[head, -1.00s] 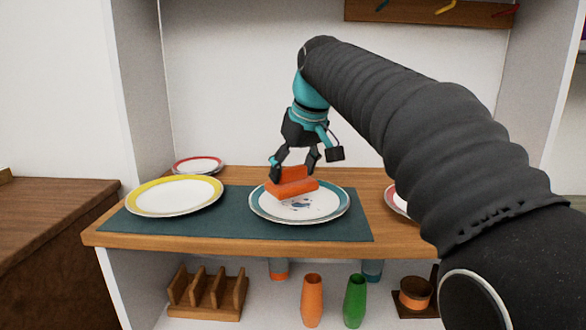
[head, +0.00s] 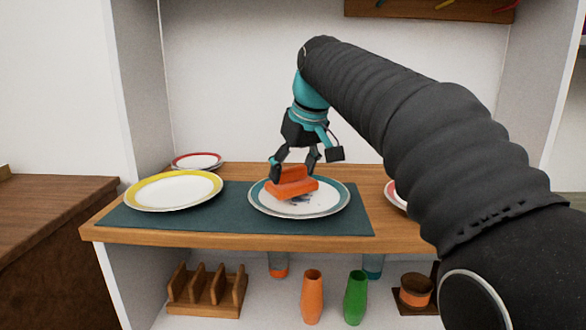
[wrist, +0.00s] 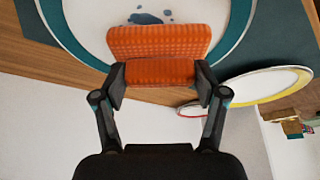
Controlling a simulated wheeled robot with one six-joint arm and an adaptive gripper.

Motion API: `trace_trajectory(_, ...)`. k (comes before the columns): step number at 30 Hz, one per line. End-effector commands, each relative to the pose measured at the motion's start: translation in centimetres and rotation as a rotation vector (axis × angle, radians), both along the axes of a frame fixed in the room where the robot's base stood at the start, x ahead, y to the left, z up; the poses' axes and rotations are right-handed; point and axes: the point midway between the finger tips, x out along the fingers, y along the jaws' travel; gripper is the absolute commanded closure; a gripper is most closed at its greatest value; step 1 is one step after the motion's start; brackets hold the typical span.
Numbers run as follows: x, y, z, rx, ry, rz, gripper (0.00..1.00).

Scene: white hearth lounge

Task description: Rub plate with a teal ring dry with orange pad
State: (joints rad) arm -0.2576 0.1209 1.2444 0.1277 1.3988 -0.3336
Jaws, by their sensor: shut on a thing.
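The plate with a teal ring (head: 337,203) lies on a dark teal mat in the middle of the shelf top. Its white centre carries dark blue wet-looking marks, which also show in the wrist view (wrist: 150,18). My gripper (head: 294,172) is above the plate's back left part, shut on the grip of the orange pad (head: 292,188). In the wrist view, both fingers of my gripper (wrist: 160,80) press the pad's narrow block from its two sides. The pad's wide part (wrist: 160,40) is over the plate and appears to rest on it. The plate area under the pad is hidden.
A yellow-ringed plate (head: 174,190) lies left on the mat (head: 235,222). A red-ringed plate (head: 197,160) is behind it. Another red-rimmed plate (head: 395,193) is partly hidden by my arm. A rack (head: 207,291) and orange (head: 312,297) and green (head: 355,298) vases stand below.

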Motion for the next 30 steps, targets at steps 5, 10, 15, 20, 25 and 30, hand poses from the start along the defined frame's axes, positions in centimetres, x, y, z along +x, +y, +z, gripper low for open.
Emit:
trace_trajectory(5,0.0,0.0,-0.4,0.0,0.0,0.0,0.66)
trace_trajectory(10,0.0,0.0,-0.6,0.0,0.0,0.0,0.66)
trace_trajectory(15,0.0,0.0,-0.9,0.001,-0.001,0.0,0.66)
trace_trajectory(20,0.0,0.0,-1.2,0.001,-0.001,0.0,0.66)
trace_trajectory(25,0.0,-0.2,-1.1,0.001,-0.001,-0.001,0.66)
trace_trajectory(30,0.0,-1.2,-1.1,0.001,-0.001,-0.001,0.66)
